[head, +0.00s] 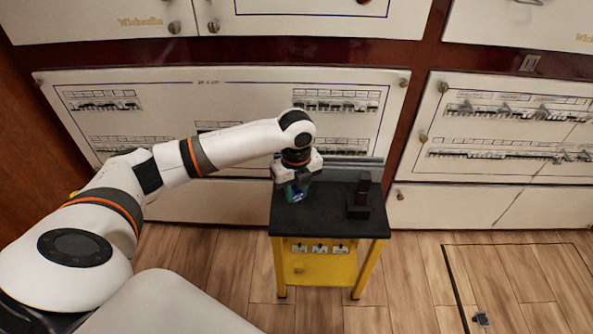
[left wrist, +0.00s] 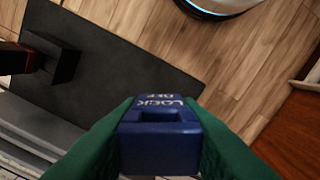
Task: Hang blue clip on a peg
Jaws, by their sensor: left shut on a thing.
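The blue clip (left wrist: 158,135) is a small block with "LOCK OFF" lettering and a recess. It sits between the green finger pads of my left gripper (left wrist: 160,150), which is shut on it. In the head view my left gripper (head: 297,184) is over the black top of the cart, pointing down, with only a bit of the blue clip (head: 292,193) showing. Whether the clip touches the top is not clear. Several small white plates with dark fittings (head: 320,248) sit on the cart's yellow front; they may be the pegs, but are too small to tell. My right gripper is not seen.
The black-topped cart (head: 330,218) with yellow legs stands before the breaker panels (head: 350,140). A dark upright device on a black base (head: 360,205) stands at the top's right side. Floor around the cart is mostly clear.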

